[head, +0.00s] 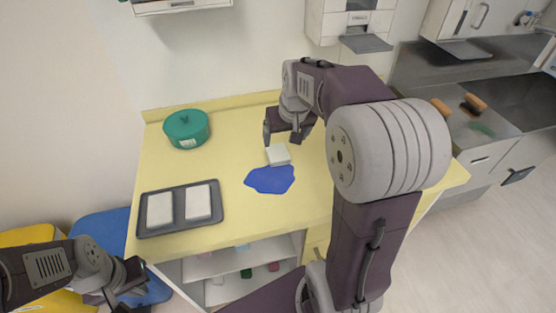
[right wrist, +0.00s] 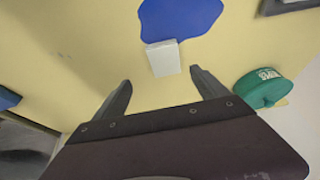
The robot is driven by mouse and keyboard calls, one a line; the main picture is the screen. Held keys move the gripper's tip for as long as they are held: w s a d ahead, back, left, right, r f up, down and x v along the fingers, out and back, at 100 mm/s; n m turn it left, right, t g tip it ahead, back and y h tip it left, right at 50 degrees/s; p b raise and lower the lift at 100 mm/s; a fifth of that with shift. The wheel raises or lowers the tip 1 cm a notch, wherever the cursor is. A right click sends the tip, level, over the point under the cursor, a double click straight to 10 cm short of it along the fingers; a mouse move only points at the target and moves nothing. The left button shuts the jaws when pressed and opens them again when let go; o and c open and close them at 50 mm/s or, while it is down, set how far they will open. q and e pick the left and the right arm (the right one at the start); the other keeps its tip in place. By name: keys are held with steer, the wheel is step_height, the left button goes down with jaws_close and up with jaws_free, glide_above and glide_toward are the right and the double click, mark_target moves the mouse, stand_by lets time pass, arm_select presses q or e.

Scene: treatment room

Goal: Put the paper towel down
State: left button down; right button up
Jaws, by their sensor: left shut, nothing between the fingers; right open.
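A small white folded paper towel (head: 278,154) lies on the yellow counter, at the upper edge of a blue spill (head: 270,180). The towel also shows in the right wrist view (right wrist: 164,59), touching or slightly overlapping the blue patch (right wrist: 180,18). My right gripper (head: 283,139) is open and empty, just behind the towel in the head view. In the right wrist view its fingers (right wrist: 160,80) are spread and the towel lies beyond their tips, apart from them. My left gripper (head: 138,285) is shut and empty at the lower left, away from the counter top.
A dark tray (head: 181,229) with two white pads stands at the counter's front left. A green lidded pot (head: 187,130) stands at the back left. A wall dispenser (head: 350,18) hangs above. A sink with brushes (head: 475,103) is at right. Counter between pot and spill is clear.

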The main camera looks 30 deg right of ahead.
mark_target(278, 152)
steer(key=f, duration=0.1)
steer(key=w+f, duration=0.2)
steer(key=f, duration=0.1)
steer(key=shift+w+a+b, duration=0.25)
steer(key=shift+a+b, duration=0.1)
steer(key=shift+w+d, duration=0.1)
steer(key=x, duration=0.3)
steer(key=b+x, duration=0.1)
steer(key=shift+f, duration=0.55)
steer(key=shift+c, duration=0.6)
steer(key=c, duration=1.4)
steer(key=shift+r+p, duration=0.6)
steer(key=shift+r, duration=1.5)
arm_select(q)
steer(key=shift+w+a+f+p, duration=0.1)
steer(key=shift+w+a+p, duration=0.15)
steer(key=shift+w+p, duration=0.15)
arm_select(e)
steer(key=s+d+r, duration=0.2)
steer(key=s, duration=0.1)
steer(key=s+d+r, duration=0.2)
steer(key=s, duration=0.1)
steer(key=s+d+r, duration=0.2)
steer(key=s+r, duration=0.1)
steer(key=s, duration=0.1)
steer(key=shift+d, duration=0.15)
